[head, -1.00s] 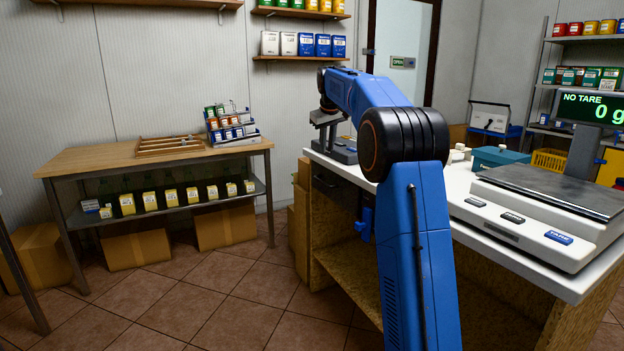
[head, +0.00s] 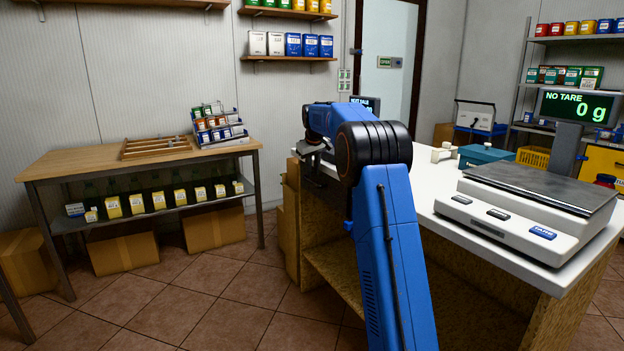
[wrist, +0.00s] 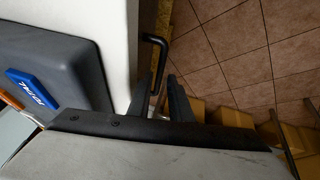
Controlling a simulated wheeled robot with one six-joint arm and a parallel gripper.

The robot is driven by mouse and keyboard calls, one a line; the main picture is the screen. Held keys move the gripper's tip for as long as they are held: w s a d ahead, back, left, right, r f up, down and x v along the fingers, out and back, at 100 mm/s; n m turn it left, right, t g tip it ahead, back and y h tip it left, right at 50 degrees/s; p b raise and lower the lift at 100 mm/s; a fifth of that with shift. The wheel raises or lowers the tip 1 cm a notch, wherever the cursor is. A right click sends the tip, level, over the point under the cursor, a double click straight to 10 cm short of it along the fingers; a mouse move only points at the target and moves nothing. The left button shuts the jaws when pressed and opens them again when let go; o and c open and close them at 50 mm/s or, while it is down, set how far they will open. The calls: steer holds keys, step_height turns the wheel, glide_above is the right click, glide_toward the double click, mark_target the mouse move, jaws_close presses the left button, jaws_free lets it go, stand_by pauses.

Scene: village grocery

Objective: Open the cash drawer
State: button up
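A black, hook-shaped handle (wrist: 157,45) stands out from the counter's front edge in the wrist view; I take it to be the cash drawer's handle. My gripper (wrist: 160,92) points down with its two dark fingers apart, and the handle's near end lies between them. I cannot tell whether either finger touches it. The drawer's front is not clearly visible, so how far it is out cannot be told. The grey cash register (wrist: 60,65) with a blue TOTAL key is on the counter to the left. In the head view my arm hides most of this area.
The white counter (head: 435,200) carries a scale (head: 530,205) at the right and a teal box (head: 485,155). A wooden table (head: 90,163) with a bottle shelf stands at the left. The tiled floor (head: 225,290) between them is clear.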

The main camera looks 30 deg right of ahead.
mark_target(312, 183)
steer(key=shift+x, duration=2.2)
jaws_close()
